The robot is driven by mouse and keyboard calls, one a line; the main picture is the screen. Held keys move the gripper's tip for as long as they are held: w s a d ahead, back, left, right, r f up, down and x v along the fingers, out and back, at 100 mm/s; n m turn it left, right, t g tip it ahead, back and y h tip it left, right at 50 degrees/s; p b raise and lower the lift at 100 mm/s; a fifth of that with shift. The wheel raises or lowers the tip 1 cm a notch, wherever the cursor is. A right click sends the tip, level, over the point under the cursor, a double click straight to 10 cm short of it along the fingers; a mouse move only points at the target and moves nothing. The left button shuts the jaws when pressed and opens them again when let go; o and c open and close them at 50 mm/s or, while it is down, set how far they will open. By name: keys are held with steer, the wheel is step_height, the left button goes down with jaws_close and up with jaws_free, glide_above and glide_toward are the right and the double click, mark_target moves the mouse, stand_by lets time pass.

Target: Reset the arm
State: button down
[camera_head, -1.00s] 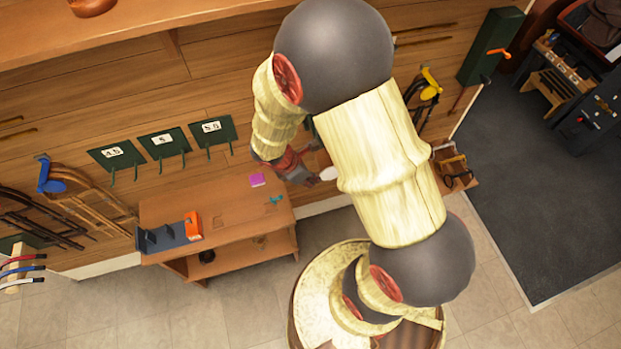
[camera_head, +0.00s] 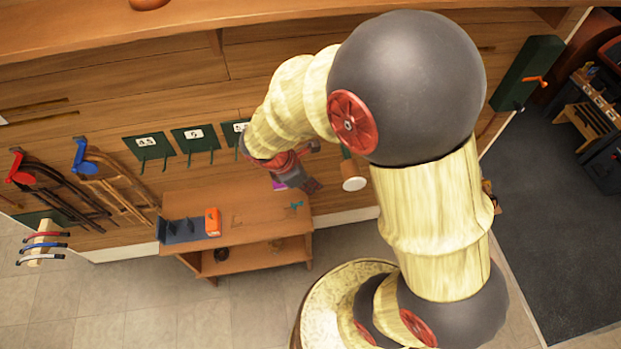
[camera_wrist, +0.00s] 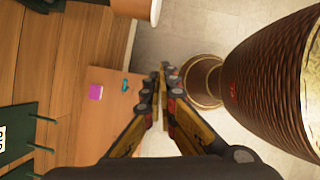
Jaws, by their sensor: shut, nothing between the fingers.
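My gripper (camera_head: 312,184) is near the right end of the small wooden bench, in front of the panelled wall, in the head view. In the wrist view my gripper (camera_wrist: 162,75) points away from the camera with its fingers together and nothing between them. My arm bends over from the right side of the head view and hides part of the wall. The bench (camera_head: 258,208) lies below my gripper, with a gap that I cannot judge exactly.
On the bench are an orange block (camera_head: 212,222), a dark rack (camera_head: 183,231), a teal piece (camera_head: 295,205) and a purple square (camera_wrist: 96,92). Green numbered plates (camera_head: 148,146) with hooks line the wall. A white round-ended object (camera_head: 354,184) stands out right of my gripper. Floor is clear in front.

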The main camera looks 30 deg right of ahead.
steer(key=shift+a+r, duration=0.1)
steer(key=s+a+m+t+y+b, duration=0.2)
steer(key=s+m+b, duration=0.3)
steer(key=m+b, duration=0.3)
steer(key=s+a+m+t+y+b, duration=0.2)
steer(key=m+b, duration=0.7)
steer(key=b, duration=0.7)
steer(key=s+t+y, duration=0.1)
steer(key=s+t, duration=0.1)
steer(key=s, duration=0.1)
steer(key=shift+a, duration=0.35)
steer(key=shift+s, duration=0.1)
stand_by(0.8)
